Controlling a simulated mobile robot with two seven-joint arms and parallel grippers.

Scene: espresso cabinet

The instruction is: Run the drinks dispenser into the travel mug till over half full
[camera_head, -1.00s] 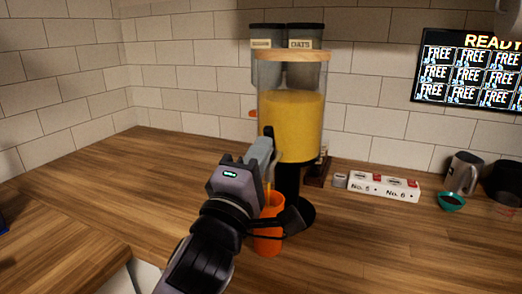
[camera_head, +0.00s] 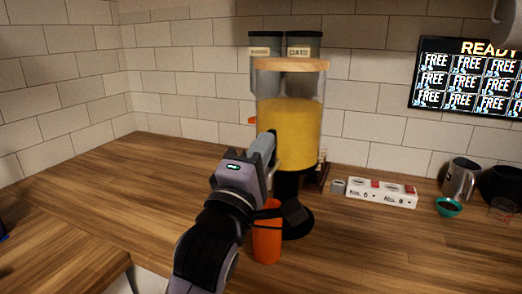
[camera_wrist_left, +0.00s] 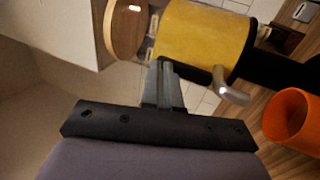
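The drinks dispenser (camera_head: 289,135) is a clear cylinder of yellow drink with a wooden lid and a black stand. The travel mug, an orange tumbler (camera_head: 266,242), stands upright on the counter in front of the stand. It also shows at the right of the left wrist view (camera_wrist_left: 292,122); the level inside cannot be made out. My left gripper (camera_head: 268,147) is in front of the dispenser's lower part, above the mug. In the left wrist view its fingers (camera_wrist_left: 164,80) are together, with nothing visible between them. The silver tap (camera_wrist_left: 232,92) is to their right. My right gripper is not in view.
Two grey canisters (camera_head: 304,46) stand behind the dispenser. A white box (camera_head: 381,192), a teal bowl (camera_head: 448,207) and a metal pitcher (camera_head: 461,178) are on the right. The wooden counter (camera_head: 130,190) is clear on the left.

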